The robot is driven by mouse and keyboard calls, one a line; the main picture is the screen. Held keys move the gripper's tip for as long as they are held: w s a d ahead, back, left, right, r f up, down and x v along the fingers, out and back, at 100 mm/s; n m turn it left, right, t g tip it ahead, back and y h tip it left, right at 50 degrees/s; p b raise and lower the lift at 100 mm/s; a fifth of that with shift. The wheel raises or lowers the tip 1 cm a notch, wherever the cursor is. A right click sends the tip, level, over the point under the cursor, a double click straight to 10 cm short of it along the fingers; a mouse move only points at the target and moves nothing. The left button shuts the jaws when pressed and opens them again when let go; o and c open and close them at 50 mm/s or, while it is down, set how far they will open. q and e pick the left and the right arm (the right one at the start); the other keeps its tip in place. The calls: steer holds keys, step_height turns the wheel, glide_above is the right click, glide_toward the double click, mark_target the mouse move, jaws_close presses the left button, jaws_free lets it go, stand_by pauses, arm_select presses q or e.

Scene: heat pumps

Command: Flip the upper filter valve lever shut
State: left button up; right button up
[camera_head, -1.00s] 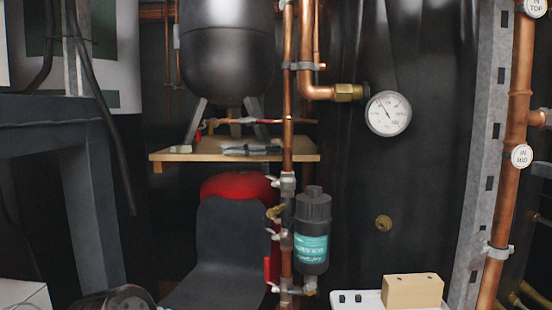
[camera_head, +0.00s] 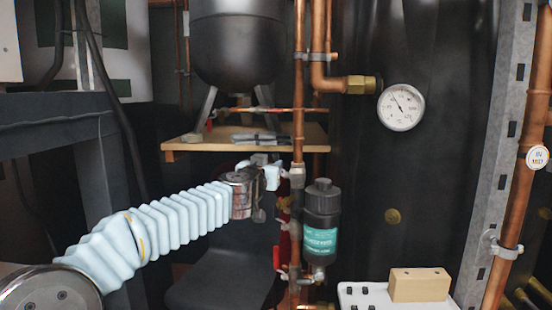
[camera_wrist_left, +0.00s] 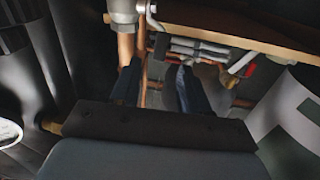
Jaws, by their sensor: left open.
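The black filter (camera_head: 321,230) with a teal label hangs beside a vertical copper pipe. The upper valve (camera_head: 297,175) is a silver fitting on that pipe, above and left of the filter. My left gripper (camera_head: 264,172) is just left of this valve at about its height. In the left wrist view the gripper (camera_wrist_left: 158,82) shows two dark fingers spread apart, with nothing seen held between them. A silver fitting (camera_wrist_left: 124,10) with a small grey handle (camera_wrist_left: 151,14) lies beyond the left finger. I cannot tell contact or the upper lever's exact position.
A wooden shelf (camera_head: 205,148) under the dark tank (camera_head: 238,45) is just above my left gripper. A round gauge (camera_head: 401,107) is at right. A wooden block (camera_head: 419,285) sits on a white box at lower right. Red handle parts (camera_head: 282,240) show beside the pipe.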

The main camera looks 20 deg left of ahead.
mark_target(275, 160)
arm_select(q)
steer(key=w, duration=0.2)
steer(key=w+p, duration=0.1)
steer(key=w, duration=0.2)
steer(key=w+p, duration=0.1)
steer(key=w, duration=0.2)
steer(key=shift+w+a, duration=0.1)
steer(key=shift+a, duration=0.3)
jaws_close()
